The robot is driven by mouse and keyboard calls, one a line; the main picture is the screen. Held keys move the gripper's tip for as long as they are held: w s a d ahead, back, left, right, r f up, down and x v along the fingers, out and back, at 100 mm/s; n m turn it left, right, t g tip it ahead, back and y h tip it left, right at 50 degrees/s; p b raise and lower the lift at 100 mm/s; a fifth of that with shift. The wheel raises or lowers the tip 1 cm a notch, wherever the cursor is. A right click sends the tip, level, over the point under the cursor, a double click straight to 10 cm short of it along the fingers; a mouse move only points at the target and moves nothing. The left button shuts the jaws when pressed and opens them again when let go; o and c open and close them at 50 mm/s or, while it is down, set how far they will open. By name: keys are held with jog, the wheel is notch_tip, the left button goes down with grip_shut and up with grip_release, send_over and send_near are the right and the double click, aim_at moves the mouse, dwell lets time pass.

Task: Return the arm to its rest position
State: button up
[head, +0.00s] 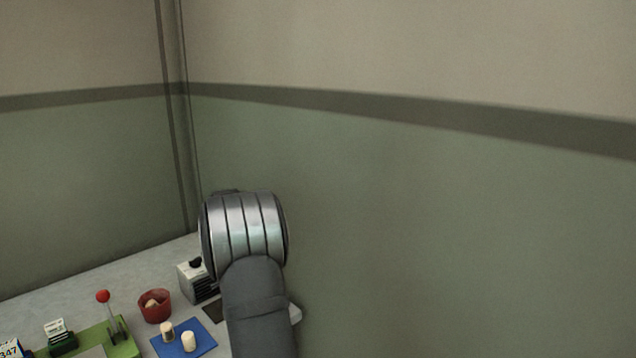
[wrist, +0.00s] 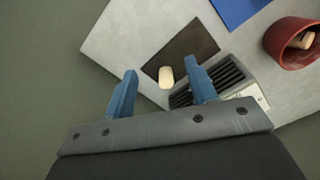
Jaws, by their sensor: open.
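My gripper (wrist: 160,68) shows in the wrist view with its two blue fingers spread apart, open and empty. A pale cork stopper (wrist: 166,76) appears between the fingers in that picture, by the edge of a dark mat (wrist: 183,50); it looks to be below the fingertips, on the mat or the table. In the head view my arm stands over the table's right end and hides the gripper and this cork. Part of the dark mat (head: 214,313) shows beside the arm.
A grey slotted box (head: 197,284) stands close by the arm; its slots (wrist: 222,82) show near the right finger. A red bowl (head: 155,306) holds corks. Two corks stand on a blue mat (head: 201,332). A green board (head: 124,345) has a red-knobbed lever (head: 105,300).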

jog(key=s+d+f+m, duration=0.1)
jog(key=s+d+f, duration=0.5)
jog(key=d+f, duration=0.5)
jog(key=s+d+f+m, duration=0.2)
jog(key=s+d+f, duration=0.4)
jog(key=d+f, duration=0.45)
jog(key=shift+w+a+r+n, duration=0.35)
jog(key=shift+w+r+n, duration=0.35)
jog(key=shift+w+r, duration=0.15)
jog(key=shift+w+a+r+n, duration=0.3)
jog(key=shift+w+r+n, duration=0.4)
jog(key=shift+w+r, duration=0.1)
